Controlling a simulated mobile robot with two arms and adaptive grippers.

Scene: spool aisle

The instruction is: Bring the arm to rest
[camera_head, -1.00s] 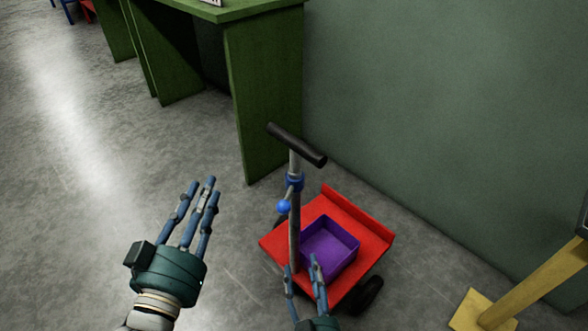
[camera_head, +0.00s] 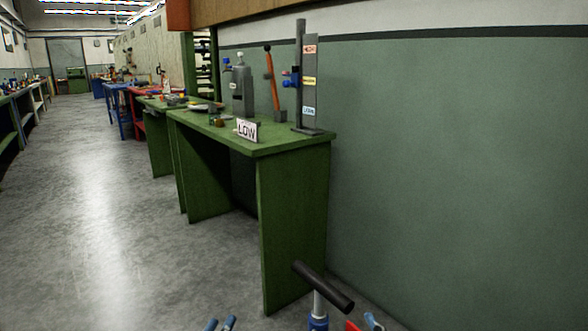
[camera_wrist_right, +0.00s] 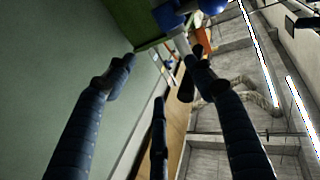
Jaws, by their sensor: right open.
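My right gripper (camera_wrist_right: 160,72) is open in the right wrist view, its dark blue fingers spread with nothing held between them. In the head view only a blue fingertip of it (camera_head: 374,321) shows at the bottom edge, right of the cart's black handle (camera_head: 322,287). My left gripper (camera_head: 220,324) shows only as two blue fingertips at the bottom edge, left of the handle; whether it is open or shut is hidden. The cart's blue collar (camera_wrist_right: 175,15) appears beyond my right fingers at the top of the wrist view.
A green bench (camera_head: 290,190) stands just ahead, bearing a LOW sign (camera_head: 247,130), a grey bottle (camera_head: 242,92) and an upright stand (camera_head: 303,80). A green wall (camera_head: 460,170) closes the right side. The grey floor (camera_head: 90,220) at left is clear.

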